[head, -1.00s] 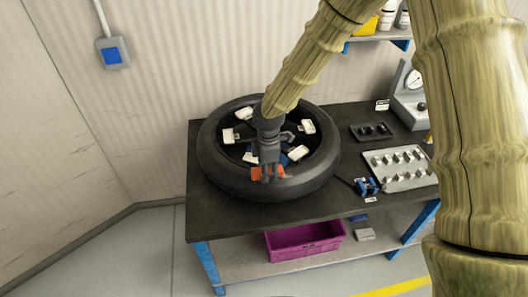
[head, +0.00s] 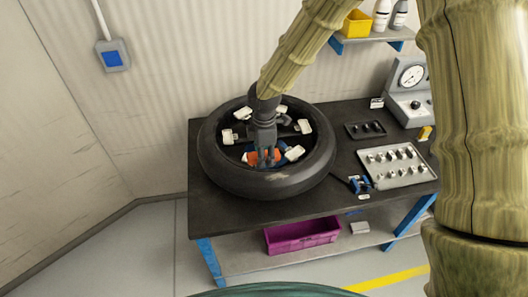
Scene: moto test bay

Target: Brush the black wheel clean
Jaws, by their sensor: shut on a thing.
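The black wheel (head: 218,172) lies flat on the dark workbench, its tyre outermost and several white blocks spaced around its inner part. My gripper (head: 264,160) points down over the front inner side of the wheel. It is shut on an orange thing, likely the brush (head: 250,157), which shows on both sides of the fingers. The brush's bristles are hidden, and I cannot tell whether they touch the wheel. A bit of blue shows beside the fingers. My arm and gripper cover part of the wheel's centre.
The workbench (head: 225,217) holds a grey tray of knobs (head: 398,177), a small dark tray (head: 366,129), a blue clamp-like part (head: 359,184) and a gauge unit (head: 406,103) at right. A magenta crate (head: 302,247) sits on the lower shelf. A wall shelf (head: 370,42) hangs behind.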

